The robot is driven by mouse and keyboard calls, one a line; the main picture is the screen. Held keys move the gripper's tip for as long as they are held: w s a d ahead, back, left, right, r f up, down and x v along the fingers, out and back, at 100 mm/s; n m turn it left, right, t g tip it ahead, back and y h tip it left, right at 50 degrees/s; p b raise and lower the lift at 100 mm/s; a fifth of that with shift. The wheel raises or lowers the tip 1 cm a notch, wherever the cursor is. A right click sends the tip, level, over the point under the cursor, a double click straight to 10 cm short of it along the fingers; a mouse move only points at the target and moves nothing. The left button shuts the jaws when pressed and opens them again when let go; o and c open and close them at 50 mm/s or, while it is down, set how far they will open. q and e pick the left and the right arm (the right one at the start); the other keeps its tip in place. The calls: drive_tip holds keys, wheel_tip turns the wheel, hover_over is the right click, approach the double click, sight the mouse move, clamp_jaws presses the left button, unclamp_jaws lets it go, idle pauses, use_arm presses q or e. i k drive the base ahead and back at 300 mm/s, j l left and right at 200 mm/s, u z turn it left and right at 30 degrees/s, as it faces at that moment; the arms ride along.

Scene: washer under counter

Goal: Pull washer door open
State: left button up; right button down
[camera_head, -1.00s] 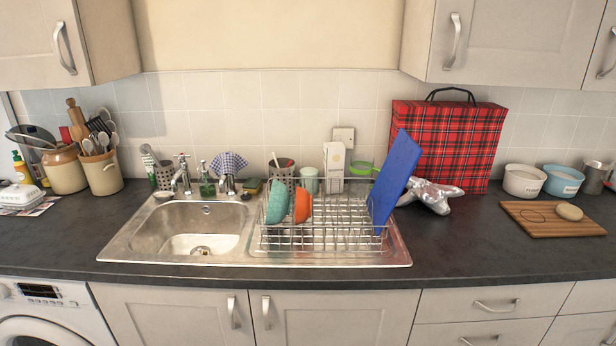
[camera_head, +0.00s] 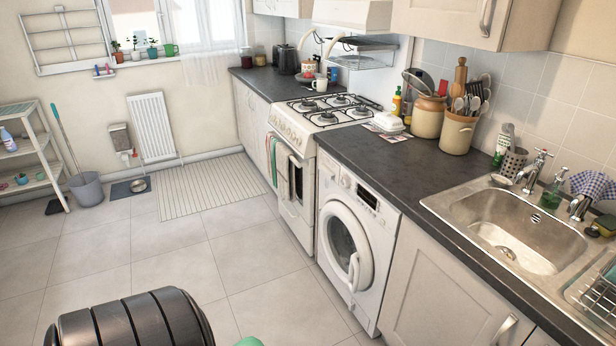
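The white washer (camera_head: 357,244) stands under the dark counter, between the stove and a cupboard. Its round door (camera_head: 345,248) looks shut and faces left toward the open floor. A pale handle (camera_head: 353,271) sits on the door's right side. Neither of my grippers is in view. A dark ribbed part at the bottom left of the view seems to be part of my own arm.
The tiled floor (camera_head: 170,255) in front of the washer is clear. A stove (camera_head: 292,172) with a towel stands left of the washer. A sink (camera_head: 515,232) is in the counter (camera_head: 400,180) at right. A bucket (camera_head: 87,190), mop and shelf stand at far left.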

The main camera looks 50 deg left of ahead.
sight(362, 278)
drive_tip(key=u, duration=1.35)
drive_tip(key=i+j, duration=0.2)
drive_tip(key=i+j+z, duration=0.1)
drive_tip(key=z, duration=0.95)
drive_tip(key=i+j, duration=0.05)
drive_tip(key=i, duration=0.05)
